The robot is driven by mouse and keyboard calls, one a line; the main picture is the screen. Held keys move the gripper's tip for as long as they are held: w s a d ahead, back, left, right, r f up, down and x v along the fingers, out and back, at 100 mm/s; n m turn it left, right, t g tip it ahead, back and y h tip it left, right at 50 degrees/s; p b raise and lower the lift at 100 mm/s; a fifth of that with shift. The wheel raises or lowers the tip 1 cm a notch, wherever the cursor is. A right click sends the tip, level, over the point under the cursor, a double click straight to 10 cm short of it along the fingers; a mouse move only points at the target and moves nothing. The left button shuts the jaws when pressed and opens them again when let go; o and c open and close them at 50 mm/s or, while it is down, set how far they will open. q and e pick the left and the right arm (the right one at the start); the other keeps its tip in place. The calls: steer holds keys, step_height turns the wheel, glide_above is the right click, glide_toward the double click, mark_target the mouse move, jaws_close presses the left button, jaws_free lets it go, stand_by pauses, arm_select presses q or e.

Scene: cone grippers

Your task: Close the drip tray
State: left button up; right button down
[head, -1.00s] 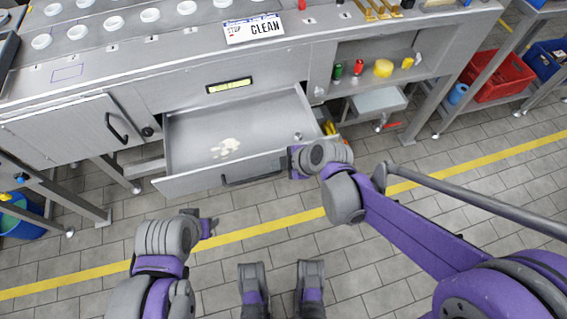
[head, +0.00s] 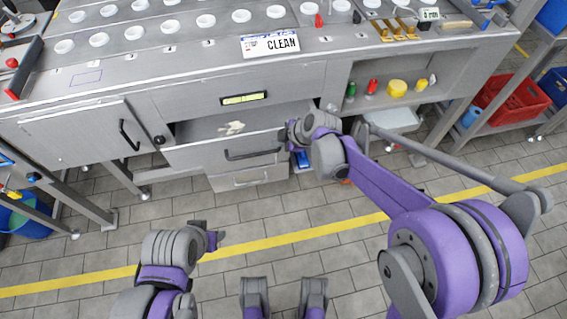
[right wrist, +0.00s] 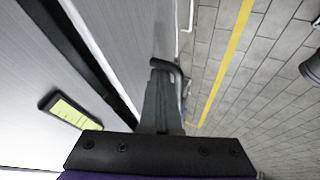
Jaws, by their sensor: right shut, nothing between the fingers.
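The drip tray is a grey metal drawer (head: 205,155) under the counter, still partly pulled out in the head view. A dark bar handle (head: 255,154) runs along its front. A pale residue (head: 231,127) lies inside it. My right gripper (head: 291,133) is at the right end of the tray front; whether it touches is hard to tell. In the right wrist view its fingers (right wrist: 160,95) are shut and empty, beside a dark curved bar (right wrist: 172,66). My left gripper (head: 214,240) hangs over the floor, away from the tray; its jaws are unclear.
A lower panel with a handle (head: 245,178) shows beneath the tray. A cabinet door (head: 85,140) is to the left. An open shelf (head: 395,75) with small coloured items is to the right. Red and blue crates (head: 505,105) stand further right. The tiled floor in front is clear.

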steer(key=w, duration=0.3)
steer(key=w+a, duration=0.1)
steer(key=w, duration=0.2)
steer(key=w+a, duration=0.1)
steer(key=w, duration=0.2)
steer(key=shift+w+a, duration=0.1)
steer(key=shift+w, duration=0.05)
steer(key=shift+w+r, duration=0.1)
steer(key=shift+w, duration=0.1)
steer(key=shift+r, duration=0.15)
